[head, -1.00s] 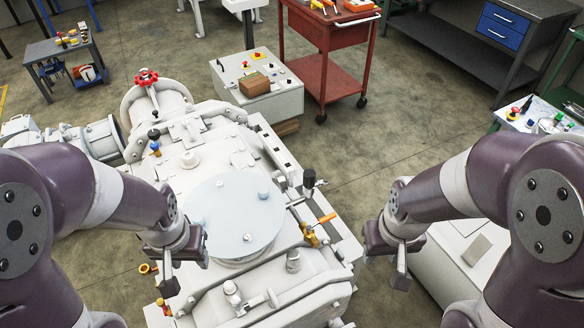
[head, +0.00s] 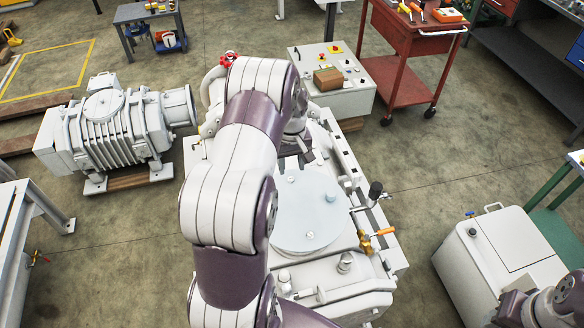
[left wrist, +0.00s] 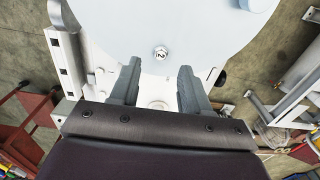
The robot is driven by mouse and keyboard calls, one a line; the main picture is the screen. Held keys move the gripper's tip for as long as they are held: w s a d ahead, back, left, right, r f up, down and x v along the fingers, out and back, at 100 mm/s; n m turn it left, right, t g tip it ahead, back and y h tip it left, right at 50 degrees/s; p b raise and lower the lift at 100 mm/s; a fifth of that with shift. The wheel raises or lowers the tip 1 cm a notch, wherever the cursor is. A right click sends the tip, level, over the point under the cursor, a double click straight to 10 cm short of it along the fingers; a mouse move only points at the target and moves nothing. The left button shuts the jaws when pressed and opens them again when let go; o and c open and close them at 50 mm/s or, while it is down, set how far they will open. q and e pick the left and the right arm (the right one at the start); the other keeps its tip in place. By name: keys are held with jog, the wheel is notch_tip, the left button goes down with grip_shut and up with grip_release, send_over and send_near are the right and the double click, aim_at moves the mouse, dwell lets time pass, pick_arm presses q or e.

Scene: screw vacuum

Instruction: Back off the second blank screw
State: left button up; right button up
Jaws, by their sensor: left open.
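The light blue round blank (head: 290,225) lies on top of the white pump, with several small screw heads or knobs on its face. In the left wrist view the blank (left wrist: 110,25) fills the top, and a small silver screw head marked "2" (left wrist: 160,52) sits near its edge. My left gripper (left wrist: 158,82) is open and empty, its two fingers pointing at the blank's edge with the screw just beyond and between them, not gripped. In the head view my left arm covers much of the pump, and its gripper (head: 300,155) is partly hidden at the blank's far edge. My right gripper is out of view.
An orange-handled valve (head: 378,236) and a black-knobbed lever (head: 375,190) stand right of the blank. A control box (head: 335,85) and red cart (head: 405,60) are behind. A white cabinet (head: 490,255) is at right, a separate blower (head: 105,130) at left.

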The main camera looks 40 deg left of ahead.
aim_at(291, 178)
pick_arm(q)
notch_tip(291, 178, down, 4)
jog(key=shift+r+p, duration=0.1)
jog(key=shift+p, duration=0.35)
jog(key=shift+s, duration=0.1)
jog(key=shift+c, duration=1.2)
grip_shut()
